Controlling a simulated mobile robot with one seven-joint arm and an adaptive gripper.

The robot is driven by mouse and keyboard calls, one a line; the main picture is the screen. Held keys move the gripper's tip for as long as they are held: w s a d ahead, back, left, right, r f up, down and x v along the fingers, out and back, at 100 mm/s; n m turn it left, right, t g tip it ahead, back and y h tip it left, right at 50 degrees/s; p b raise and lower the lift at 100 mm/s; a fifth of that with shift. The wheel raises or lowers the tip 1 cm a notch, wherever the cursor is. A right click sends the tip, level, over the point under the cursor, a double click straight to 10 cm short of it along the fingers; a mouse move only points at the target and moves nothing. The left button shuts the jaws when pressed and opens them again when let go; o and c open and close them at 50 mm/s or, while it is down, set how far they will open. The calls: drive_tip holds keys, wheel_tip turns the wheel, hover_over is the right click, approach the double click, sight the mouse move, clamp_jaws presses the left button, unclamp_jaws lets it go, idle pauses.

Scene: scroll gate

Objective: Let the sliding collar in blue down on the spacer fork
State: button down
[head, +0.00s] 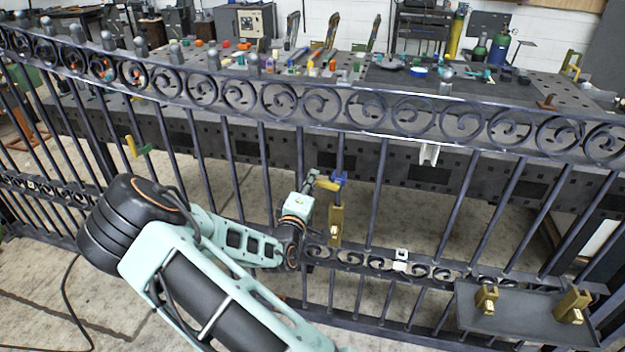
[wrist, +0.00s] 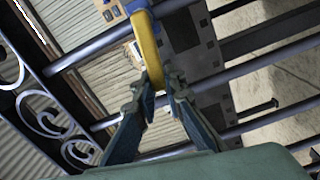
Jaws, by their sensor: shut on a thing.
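The blue sliding collar (head: 340,178) sits around an upright gate bar, between the upper scroll band and the lower one. Its yellow handle (head: 326,185) sticks out to the left. My gripper (head: 312,178) is shut on that handle; in the wrist view the fingers (wrist: 156,88) pinch the end of the yellow handle (wrist: 147,40). A brass block (head: 335,226), which looks like the spacer fork, stands at the same bar below the collar, just above the lower scroll band. A small gap seems to show between collar and block. The exact fit of the block on the bar is unclear.
A yellow-and-green collar (head: 136,147) is on a bar to the left. White clips sit under the upper band (head: 429,153) and on the lower band (head: 400,260). A grey tray (head: 525,318) at lower right holds brass blocks (head: 486,298). A cluttered workbench stands behind the gate.

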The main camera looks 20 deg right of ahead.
idle(0.3)
drive_tip(key=c, duration=2)
unclamp_jaws()
drive_tip(key=shift+o, duration=0.2)
drive_tip(key=v, duration=1.2)
